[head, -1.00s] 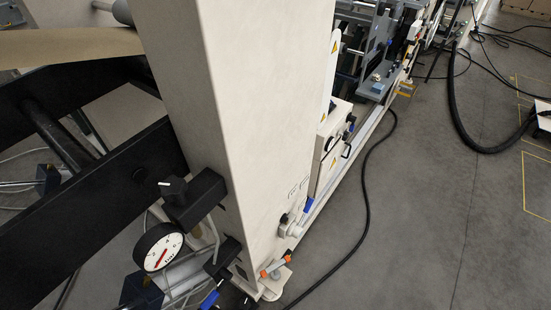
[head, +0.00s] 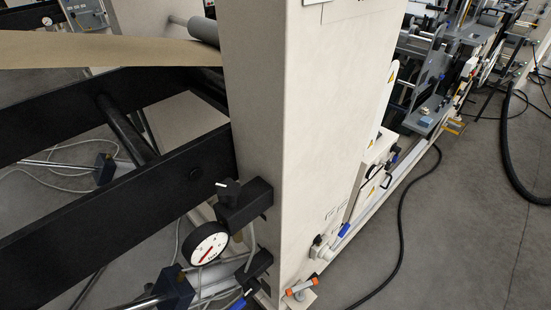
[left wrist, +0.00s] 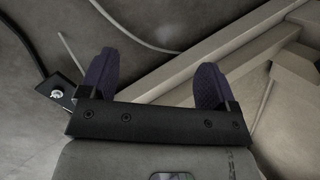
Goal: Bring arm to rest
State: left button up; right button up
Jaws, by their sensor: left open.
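My left gripper (left wrist: 157,82) shows in the left wrist view with its two dark purple fingers spread apart. Nothing is between the fingers. Beyond them are grey floor and pale beams of a frame (left wrist: 215,55); how far off they are I cannot tell. Neither gripper shows in the head view, and my right gripper is in no view.
A tall cream machine column (head: 290,130) fills the middle. On its left are black beams (head: 120,205), a kraft paper web (head: 100,50) and a round pressure gauge (head: 205,244). Black cables (head: 403,215) lie on the floor at right, where bare grey floor (head: 460,220) shows.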

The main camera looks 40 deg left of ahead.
pick_arm(q)
jog(key=w+a+r+y, duration=0.1)
jog(key=a+r, duration=0.3)
jog(key=a, duration=0.2)
jog(key=w+d+r+t, duration=0.1)
jog(key=d+r, duration=0.4)
jog(key=d, duration=0.3)
jog(key=w+d+r+t, duration=0.1)
jog(key=w+d+r, duration=0.1)
jog(key=d+r, duration=0.45)
jog(key=s+d+r+n+t+h, duration=0.1)
jog(key=s+d+r, duration=0.2)
jog(key=d+r, duration=0.45)
jog(key=s+d+r+n+t+h, duration=0.1)
jog(key=s+d+r+n, duration=0.1)
jog(key=s+d+r, duration=0.35)
jog(key=d+f+n+h, duration=0.1)
jog(key=d+n+h, duration=0.25)
jog(key=d, duration=1.05)
notch_tip(320, 180, up, 55)
jog(key=p, duration=5.5)
jog(key=shift+w+r+p, duration=0.2)
jog(key=shift+w+p, duration=0.15)
jog(key=shift+w, duration=0.05)
jog(key=shift+f, duration=0.1)
